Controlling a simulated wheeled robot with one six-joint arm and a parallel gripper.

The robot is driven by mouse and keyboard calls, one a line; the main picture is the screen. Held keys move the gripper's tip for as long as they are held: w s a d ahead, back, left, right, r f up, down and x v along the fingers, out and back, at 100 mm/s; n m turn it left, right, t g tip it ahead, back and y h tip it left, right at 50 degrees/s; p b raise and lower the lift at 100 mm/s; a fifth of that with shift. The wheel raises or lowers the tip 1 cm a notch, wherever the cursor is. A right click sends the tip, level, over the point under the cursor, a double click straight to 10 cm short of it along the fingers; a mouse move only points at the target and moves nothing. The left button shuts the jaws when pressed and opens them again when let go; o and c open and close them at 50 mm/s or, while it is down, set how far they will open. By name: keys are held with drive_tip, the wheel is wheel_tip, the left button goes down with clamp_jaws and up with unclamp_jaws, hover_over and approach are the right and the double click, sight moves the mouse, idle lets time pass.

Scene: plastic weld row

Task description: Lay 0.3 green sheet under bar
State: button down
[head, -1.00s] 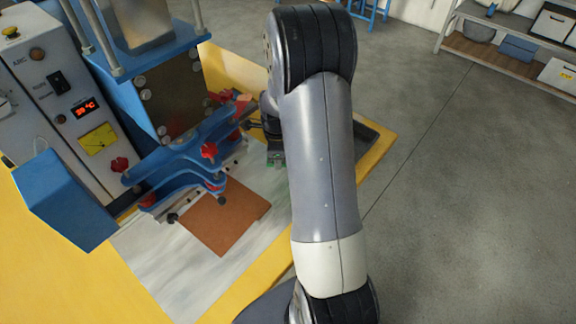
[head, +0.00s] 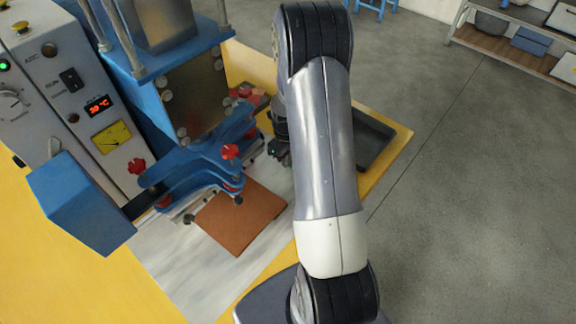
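The blue clamp bar (head: 195,165) with red knobs lies across the front of the welding machine. A brown-orange sheet (head: 238,222) lies flat on the pale work surface, its rear edge at or below the bar; I cannot tell how far it reaches under. My gripper (head: 283,154) is a dark shape just right of the bar's right end, largely hidden behind my own arm. Its fingers are too small and covered to tell open from shut. A tiny green spot shows at the gripper, but no green sheet can be made out clearly.
The machine's control panel (head: 85,110) and a blue box (head: 80,203) stand on the left. Red pieces (head: 250,94) sit behind the bar's right end. A dark tray (head: 372,140) lies at the yellow table's right edge. The pale surface in front of the sheet is clear.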

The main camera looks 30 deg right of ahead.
sight(287, 174)
drive_tip(key=shift+f, duration=2.05)
drive_tip(key=shift+f, duration=0.2)
drive_tip(key=c, duration=1.6)
unclamp_jaws()
drive_tip(key=shift+c, duration=0.2)
drive_tip(key=shift+r, duration=0.15)
wheel_tip(287, 174, up, 12)
drive_tip(key=shift+r+b, duration=0.1)
drive_tip(key=shift+b, duration=0.45)
wheel_tip(287, 174, down, 12)
drive_tip(key=shift+r+p, duration=0.2)
drive_tip(key=shift+p, duration=0.55)
drive_tip(key=shift+r, duration=0.7)
